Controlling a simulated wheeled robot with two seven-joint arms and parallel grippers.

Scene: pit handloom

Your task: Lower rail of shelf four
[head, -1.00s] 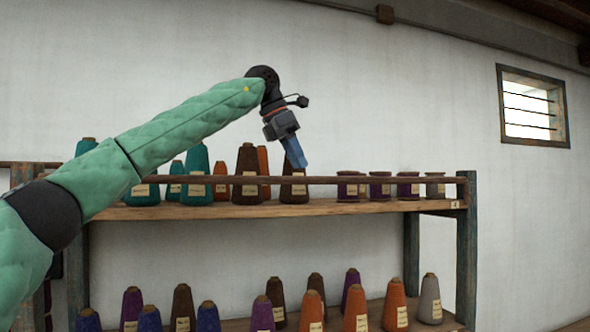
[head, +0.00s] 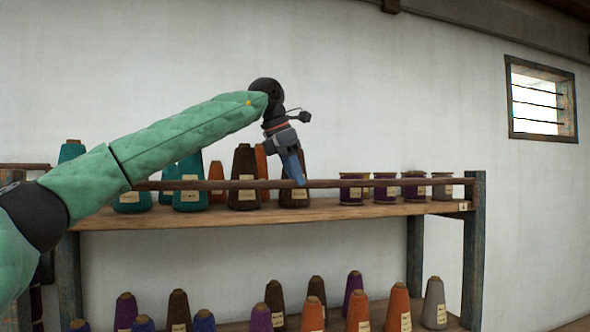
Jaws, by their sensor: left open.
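The wooden rail (head: 400,182) runs level across the front of the upper shelf, a little above its board (head: 330,212). A small tag (head: 464,206) that seems to read 4 is on the board's right end. My left gripper (head: 298,178) is open and points down, with its blue fingers at the rail's height in front of a dark brown cone. The fingertips overlap the rail in the picture; I cannot tell whether they touch or straddle it. My right gripper is not in view.
Teal, brown and orange yarn cones (head: 244,165) stand behind the rail on the left, and several short spools (head: 385,185) on the right. More cones (head: 398,308) stand on the shelf below. A post (head: 473,250) bounds the right end.

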